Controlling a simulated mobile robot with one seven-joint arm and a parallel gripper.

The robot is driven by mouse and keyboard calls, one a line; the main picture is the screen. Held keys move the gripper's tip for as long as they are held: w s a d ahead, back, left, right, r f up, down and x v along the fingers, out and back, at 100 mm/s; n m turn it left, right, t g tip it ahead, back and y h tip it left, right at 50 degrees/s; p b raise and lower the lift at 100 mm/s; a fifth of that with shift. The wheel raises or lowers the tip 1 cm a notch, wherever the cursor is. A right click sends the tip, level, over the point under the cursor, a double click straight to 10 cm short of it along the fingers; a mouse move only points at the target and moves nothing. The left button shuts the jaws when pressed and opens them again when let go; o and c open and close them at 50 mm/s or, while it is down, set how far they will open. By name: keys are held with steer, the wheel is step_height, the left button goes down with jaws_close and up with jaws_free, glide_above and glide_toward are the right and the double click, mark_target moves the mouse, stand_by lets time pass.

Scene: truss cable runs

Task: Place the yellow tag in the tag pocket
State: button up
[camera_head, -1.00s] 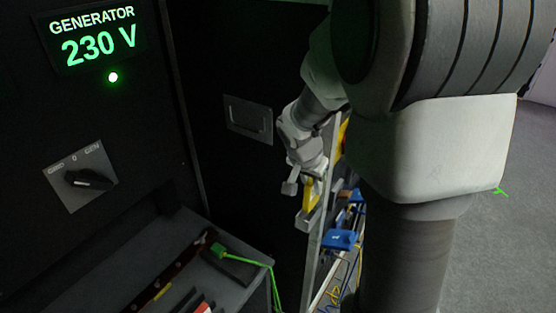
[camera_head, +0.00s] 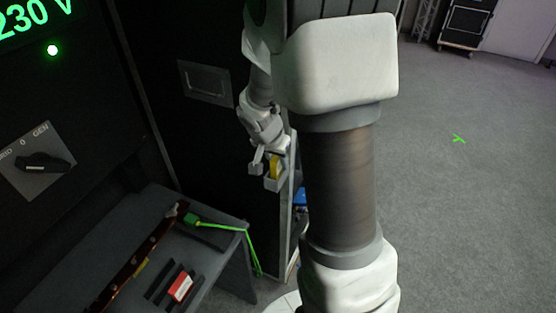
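My gripper (camera_head: 265,174) hangs in front of the dark cabinet, left of my large arm link. Its two grey fingers stand apart with a dark gap between them. A yellow piece (camera_head: 276,166) shows right beside the right finger; I cannot tell whether it is the yellow tag or whether the finger touches it. A small yellow patch (camera_head: 141,268) also lies along the dark red strip on the low bench. I cannot make out for sure which thing is the tag pocket. Dark slots on the bench hold a red and white piece (camera_head: 181,287).
The low grey bench (camera_head: 225,262) carries a green plug (camera_head: 191,219) whose green cable hangs over its right edge. The generator panel with a rotary switch (camera_head: 45,163) stands at left. A pale upright (camera_head: 291,205) and blue parts (camera_head: 300,197) are behind my arm. Open floor lies right.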

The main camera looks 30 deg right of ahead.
steer(key=shift+o, duration=1.3)
steer(key=shift+r, duration=0.1)
steer(key=shift+r+p, duration=0.15)
steer(key=shift+p, duration=0.2)
steer(key=v, duration=1.2)
steer(key=s+a+r+n+t+y, duration=0.1)
steer(key=s+a+r+n, duration=0.3)
steer(key=s, duration=0.4)
steer(key=s+a+r+n+t+y, duration=0.1)
steer(key=s+a+r+n+y, duration=0.1)
steer(key=s+a+r+n, duration=0.2)
steer(key=s+n, duration=0.2)
steer(key=s, duration=0.1)
steer(key=shift+s+a+r+t+y, duration=0.2)
steer(key=shift+s+a+t+y, duration=0.1)
steer(key=shift+s+a+t, duration=0.1)
